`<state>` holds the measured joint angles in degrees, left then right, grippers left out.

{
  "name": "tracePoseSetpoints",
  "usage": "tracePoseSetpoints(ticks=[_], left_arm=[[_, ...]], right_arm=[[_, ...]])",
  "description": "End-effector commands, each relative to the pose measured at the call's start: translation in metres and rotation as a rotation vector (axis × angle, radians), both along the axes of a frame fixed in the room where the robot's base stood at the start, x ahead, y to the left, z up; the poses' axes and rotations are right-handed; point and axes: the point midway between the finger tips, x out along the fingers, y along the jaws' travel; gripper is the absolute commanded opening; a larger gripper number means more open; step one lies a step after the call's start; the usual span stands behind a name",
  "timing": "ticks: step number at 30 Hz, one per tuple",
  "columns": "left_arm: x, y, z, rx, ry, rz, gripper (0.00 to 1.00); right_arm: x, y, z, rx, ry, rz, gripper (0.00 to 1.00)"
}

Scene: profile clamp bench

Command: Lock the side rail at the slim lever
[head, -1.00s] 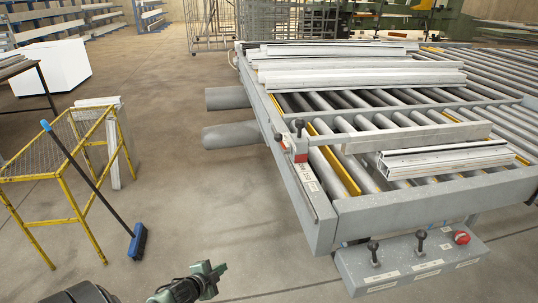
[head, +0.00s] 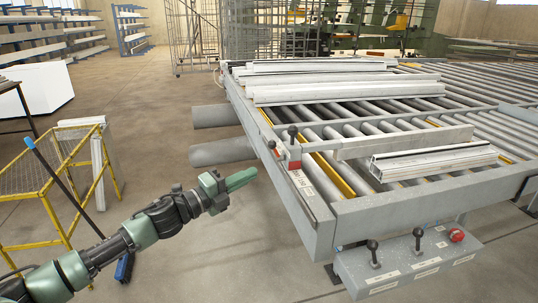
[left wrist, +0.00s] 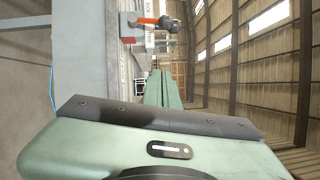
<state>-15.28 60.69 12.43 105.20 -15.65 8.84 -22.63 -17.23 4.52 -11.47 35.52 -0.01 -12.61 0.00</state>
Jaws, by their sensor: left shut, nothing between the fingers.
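I cannot tell for sure which is the slim lever. My left gripper (head: 248,176) is shut and empty, pointing right, a little left of the rail and apart from it. In the left wrist view its green fingers (left wrist: 163,88) point toward the bench edge, with a red block (left wrist: 130,27) and a dark knob on an orange stem (left wrist: 168,24) beyond. My right gripper is out of view.
A grey control box (head: 400,265) with two black-knobbed levers and a red button (head: 456,235) juts from the bench front. White profiles (head: 435,160) lie on the rollers. A yellow frame (head: 40,175) and a broom (head: 60,180) stand left. Grey tubes (head: 222,152) stick out left.

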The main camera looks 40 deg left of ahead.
Motion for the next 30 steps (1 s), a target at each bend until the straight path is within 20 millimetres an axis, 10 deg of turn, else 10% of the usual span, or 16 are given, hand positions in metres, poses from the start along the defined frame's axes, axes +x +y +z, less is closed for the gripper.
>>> tracePoseSetpoints(ticks=[30], left_arm=[[0.104,-0.015,0.014,-0.002,0.001,0.006,0.00]], right_arm=[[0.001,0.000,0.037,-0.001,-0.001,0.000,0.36]])
